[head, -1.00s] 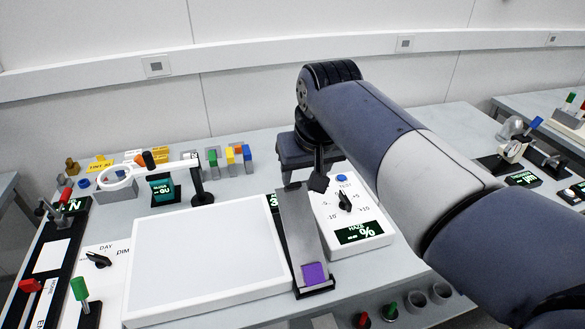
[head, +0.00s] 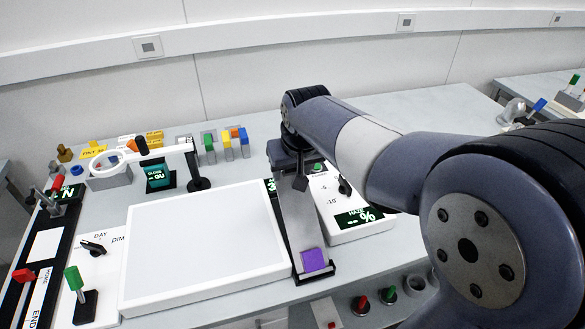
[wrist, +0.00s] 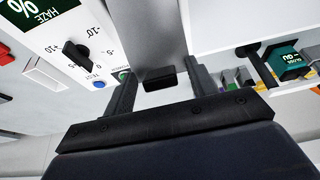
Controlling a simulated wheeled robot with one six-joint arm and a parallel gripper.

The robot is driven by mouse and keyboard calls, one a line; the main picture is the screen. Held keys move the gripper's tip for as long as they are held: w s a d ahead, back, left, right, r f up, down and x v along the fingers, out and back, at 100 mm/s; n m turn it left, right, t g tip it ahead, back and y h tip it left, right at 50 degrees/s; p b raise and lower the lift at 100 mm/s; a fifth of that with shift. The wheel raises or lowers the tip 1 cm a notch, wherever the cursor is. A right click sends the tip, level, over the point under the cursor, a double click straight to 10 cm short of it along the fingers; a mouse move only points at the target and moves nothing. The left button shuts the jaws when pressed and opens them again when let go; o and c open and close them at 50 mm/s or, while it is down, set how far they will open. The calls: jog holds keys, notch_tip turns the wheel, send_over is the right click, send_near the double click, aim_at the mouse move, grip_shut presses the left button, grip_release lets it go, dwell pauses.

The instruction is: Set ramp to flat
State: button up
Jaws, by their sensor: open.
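The ramp (head: 298,222) is a long grey plate running away from me, right of the white panel, with a purple block (head: 314,260) at its near end. In the wrist view the ramp's grey plate (wrist: 157,38) ends in a small black tab (wrist: 160,80). My gripper (head: 296,178) is over the far end of the ramp. Its two dark fingers (wrist: 165,72) are open, one on each side of the tab. I cannot tell whether they touch it. My arm hides the ramp's far end in the head view, and its exact tilt is unclear.
A white haze unit (head: 350,228) with a black dial (head: 345,187) stands close right of the ramp. A large white panel (head: 200,245) lies close left. A gloss display (head: 157,175) and coloured blocks (head: 228,143) stand behind the panel.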

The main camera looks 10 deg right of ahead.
grip_shut()
dwell(0.7)
